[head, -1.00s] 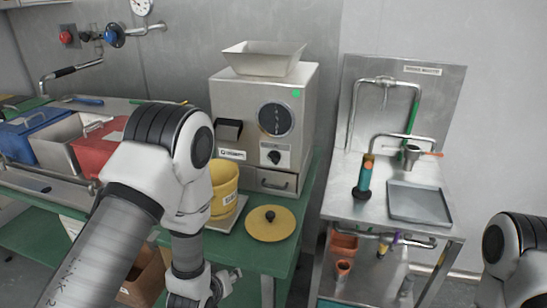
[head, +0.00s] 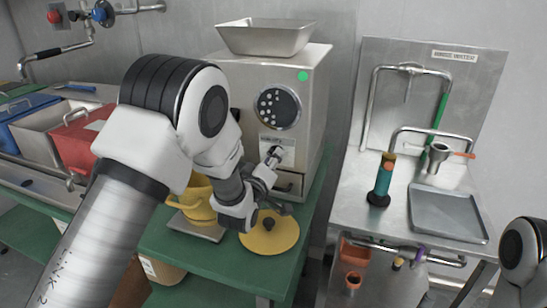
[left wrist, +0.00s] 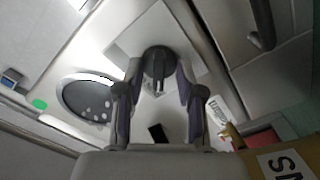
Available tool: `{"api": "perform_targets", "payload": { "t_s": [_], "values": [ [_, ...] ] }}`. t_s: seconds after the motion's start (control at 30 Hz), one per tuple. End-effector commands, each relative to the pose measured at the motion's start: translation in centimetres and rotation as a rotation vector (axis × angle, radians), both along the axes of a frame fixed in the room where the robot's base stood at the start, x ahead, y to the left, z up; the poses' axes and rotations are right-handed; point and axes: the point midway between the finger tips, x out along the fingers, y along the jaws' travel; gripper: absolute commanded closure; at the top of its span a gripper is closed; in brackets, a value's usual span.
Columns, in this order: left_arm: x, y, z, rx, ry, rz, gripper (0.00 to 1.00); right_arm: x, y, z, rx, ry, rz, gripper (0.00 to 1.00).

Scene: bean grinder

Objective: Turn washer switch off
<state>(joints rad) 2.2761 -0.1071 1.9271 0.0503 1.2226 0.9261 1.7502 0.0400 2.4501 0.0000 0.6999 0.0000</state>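The grey metal machine (head: 237,100) in the head view has a round dial with holes (head: 278,107) and a switch plate (head: 271,143) below it. My left gripper (head: 274,155) is at this plate and covers most of the switch. In the left wrist view the dark round knob of the switch (left wrist: 157,66) lies between the two fingertips of my left gripper (left wrist: 158,72). The fingers stand apart on either side of the knob; firm contact is not clear. My right gripper is out of view; only part of my right arm shows at the lower right.
A yellow lid (head: 262,238) lies below my left gripper, and a yellow bucket (head: 197,199) is partly behind my left arm. A steel sink stand with a tray (head: 447,213) and a teal-orange tool (head: 382,180) is at right. Blue and red bins stand at left.

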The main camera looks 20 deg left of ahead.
Motion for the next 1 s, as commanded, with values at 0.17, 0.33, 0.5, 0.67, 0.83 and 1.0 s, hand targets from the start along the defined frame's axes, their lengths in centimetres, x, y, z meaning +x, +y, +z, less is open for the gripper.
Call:
{"api": "perform_targets", "payload": {
  "t_s": [0.17,0.33,0.5,0.67,0.83,1.0],
  "values": [
    [0.89,-0.01,0.02,0.000,0.000,0.000,0.62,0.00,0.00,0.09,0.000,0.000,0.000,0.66],
    [0.85,0.00,-0.02,0.001,0.000,0.000,0.73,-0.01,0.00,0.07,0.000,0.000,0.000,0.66],
    [0.84,0.00,-0.03,0.001,0.001,0.001,1.00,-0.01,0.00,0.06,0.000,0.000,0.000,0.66],
    [0.83,-0.01,-0.04,0.002,0.001,0.001,1.00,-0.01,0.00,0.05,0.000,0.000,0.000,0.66],
    [0.82,-0.01,-0.08,0.023,0.001,0.000,1.00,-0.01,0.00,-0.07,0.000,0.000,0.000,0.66],
    [0.82,-0.01,-0.15,0.082,-0.001,0.000,1.00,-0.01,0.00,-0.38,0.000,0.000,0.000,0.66]
  ]
}}
